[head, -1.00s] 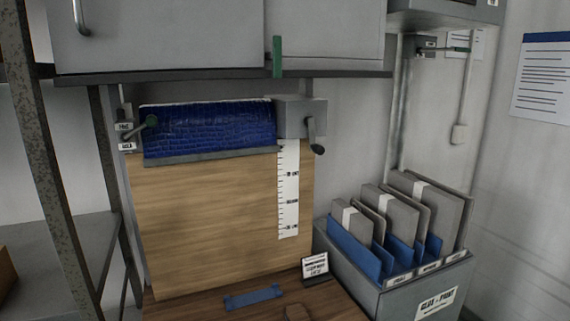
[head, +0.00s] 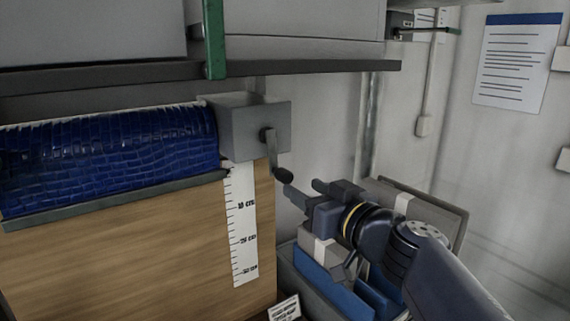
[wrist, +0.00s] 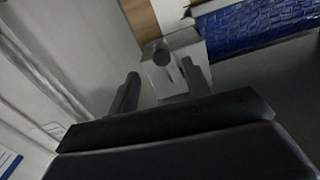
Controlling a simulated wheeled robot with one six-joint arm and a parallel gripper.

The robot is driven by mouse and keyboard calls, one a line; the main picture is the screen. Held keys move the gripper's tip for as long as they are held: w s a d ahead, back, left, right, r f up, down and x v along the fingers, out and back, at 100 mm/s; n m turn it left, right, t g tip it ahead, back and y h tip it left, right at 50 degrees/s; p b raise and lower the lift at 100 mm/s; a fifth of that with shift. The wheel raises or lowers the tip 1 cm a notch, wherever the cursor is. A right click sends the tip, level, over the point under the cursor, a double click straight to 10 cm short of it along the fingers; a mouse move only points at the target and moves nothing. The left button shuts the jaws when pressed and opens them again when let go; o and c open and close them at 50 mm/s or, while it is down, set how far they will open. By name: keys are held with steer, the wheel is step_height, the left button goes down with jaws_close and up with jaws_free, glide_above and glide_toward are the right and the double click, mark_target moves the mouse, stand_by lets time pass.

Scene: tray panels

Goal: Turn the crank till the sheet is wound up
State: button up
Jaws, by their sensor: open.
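The blue, brick-patterned sheet (head: 110,150) lies on its roller at the left in the head view. The grey bar (head: 120,200) along its lower edge sits near the top of the white ruler (head: 241,230). The crank (head: 272,148) is on the right side of a grey box (head: 240,125), its arm hanging down to a dark knob (head: 284,175). My gripper (head: 303,190) is open, just right of and below the knob, apparently empty. In the wrist view the crank's round knob (wrist: 162,57) shows between and beyond the fingers of my gripper (wrist: 160,85).
A shelf edge (head: 320,68) runs above the box, with a green upright piece (head: 214,40) on it. Below my arm stands a bin with blue and grey folders (head: 330,285). A small sign (head: 285,308) stands at the bottom. A notice (head: 518,62) hangs on the right wall.

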mark_target(276, 167)
steer(key=x, duration=1)
steer(key=shift+w+a+r+b, duration=0.1)
steer(key=shift+w+a+b, duration=0.1)
steer(key=shift+a+b, duration=0.15)
jaws_close()
